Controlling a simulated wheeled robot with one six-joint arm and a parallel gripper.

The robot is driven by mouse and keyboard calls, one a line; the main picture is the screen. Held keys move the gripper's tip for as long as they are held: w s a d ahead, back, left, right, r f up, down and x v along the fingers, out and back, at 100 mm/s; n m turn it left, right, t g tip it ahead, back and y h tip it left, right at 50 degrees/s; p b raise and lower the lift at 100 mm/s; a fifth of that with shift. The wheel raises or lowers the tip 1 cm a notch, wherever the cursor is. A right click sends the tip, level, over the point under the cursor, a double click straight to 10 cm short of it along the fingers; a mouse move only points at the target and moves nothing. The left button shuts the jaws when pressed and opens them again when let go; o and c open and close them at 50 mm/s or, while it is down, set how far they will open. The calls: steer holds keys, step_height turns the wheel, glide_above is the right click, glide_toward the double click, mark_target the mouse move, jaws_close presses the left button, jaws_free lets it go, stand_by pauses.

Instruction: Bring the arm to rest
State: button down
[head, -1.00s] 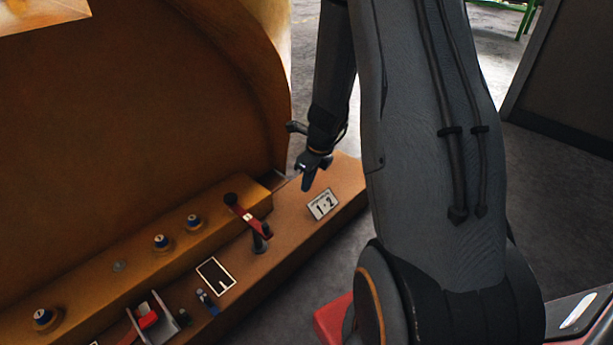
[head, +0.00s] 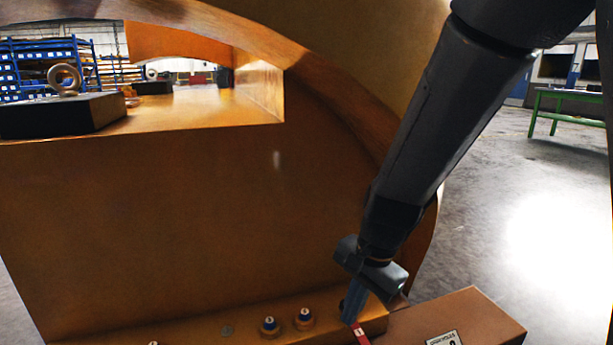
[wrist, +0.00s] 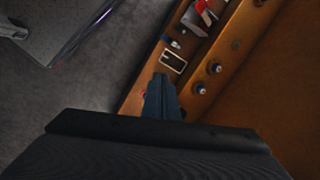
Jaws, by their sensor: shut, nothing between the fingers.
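My gripper (head: 352,310) is shut and empty at the end of my dark arm. In the head view it hangs low in front of the large brown casting (head: 200,220), and its tips overlap a red part (head: 361,336) at the bottom edge. I cannot tell whether they touch it. In the wrist view my gripper (wrist: 161,82) points toward the brown ledge, close to a black panel with a pale border (wrist: 173,61).
Blue-topped knobs (head: 304,318) stand on the ledge. A numbered plate (head: 443,340) is partly cut off at the bottom. A dark block (head: 60,115) with a ring (head: 64,79) sits on the casting. Open floor (head: 530,200) lies right, with a green table (head: 570,97) behind.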

steer(key=s+a+r+n+h, duration=0.1)
steer(key=s+a+r+n, duration=0.2)
steer(key=s+n, duration=0.4)
steer(key=s+a+r+n, duration=0.3)
steer(key=s+n, duration=0.4)
steer(key=s+d+r+m+p, duration=0.1)
steer(key=d+r+m+p, duration=0.1)
steer(key=d+r+p, duration=0.6)
steer(key=d+r+m+h+p, duration=0.1)
steer(key=d+r+m+p, duration=0.1)
steer(key=d+r+p, duration=0.6)
step_height(320, 180, up, 4)
steer(key=p, duration=0.8)
steer(key=shift+s+m+g+p, duration=0.3)
steer(key=shift+s+g+p, duration=0.05)
steer(key=shift+s+g, duration=0.05)
steer(key=shift+d, duration=0.2)
